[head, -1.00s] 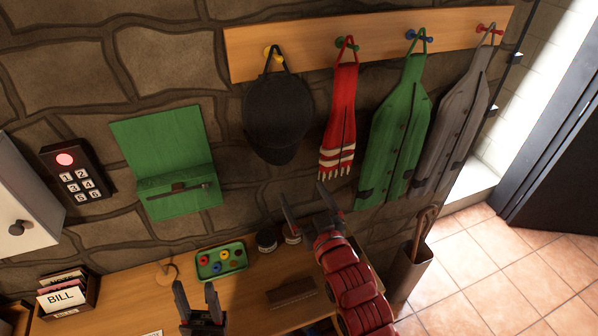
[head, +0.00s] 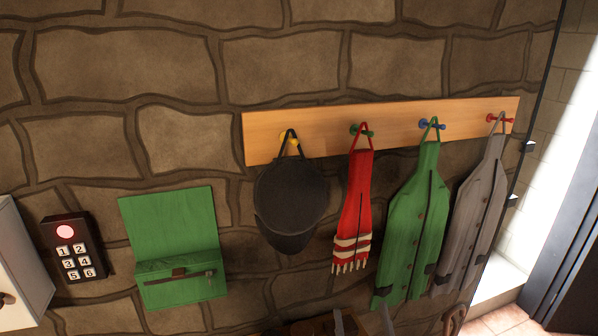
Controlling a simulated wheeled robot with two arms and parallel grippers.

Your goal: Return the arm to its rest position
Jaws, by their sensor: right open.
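My right gripper (head: 362,322) shows only by its fingertips at the bottom edge of the head view. The two tips are apart with nothing seen between them, below the red scarf (head: 353,205). The rest of the right arm is out of the picture. My left gripper is not in the picture.
A wooden peg rail (head: 215,138) would be misread without its load: on the rail (head: 380,128) hang a dark cap (head: 289,200), the scarf, a green coat (head: 412,225) and a grey coat (head: 468,220). A green wall box (head: 175,245) and a keypad (head: 73,250) are left.

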